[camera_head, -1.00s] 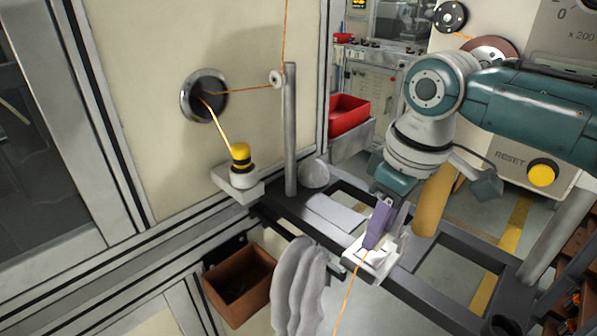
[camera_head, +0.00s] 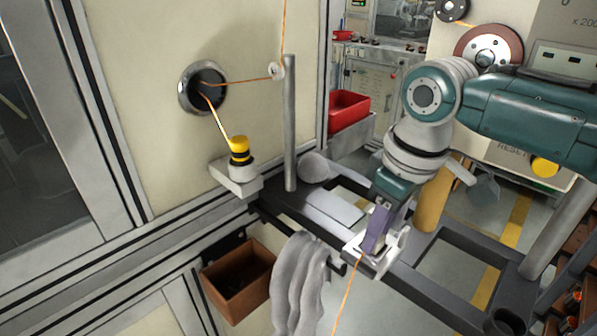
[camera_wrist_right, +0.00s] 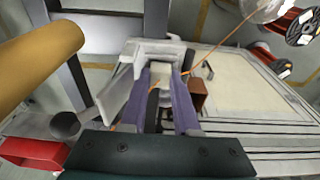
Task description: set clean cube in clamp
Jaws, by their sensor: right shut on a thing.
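My right gripper (camera_head: 374,245) has purple fingers and comes down at the white clamp (camera_head: 394,257) on the dark frame. In the right wrist view the fingers (camera_wrist_right: 161,80) are shut on a small pale block, which I take for the cube (camera_wrist_right: 160,72). It sits between the fingertips, inside the white clamp body (camera_wrist_right: 148,48). The fingers hide its sides, and I cannot tell whether it rests on the clamp's floor. In the head view the gripper largely hides the cube. My left gripper is not in view.
An orange wire (camera_head: 346,295) runs from the clamp area. A grey cloth (camera_head: 298,280) hangs left of the clamp, beside a brown bin (camera_head: 238,282). A tan cylinder (camera_head: 431,203) stands close to the right arm. A grey post (camera_head: 290,125) rises behind.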

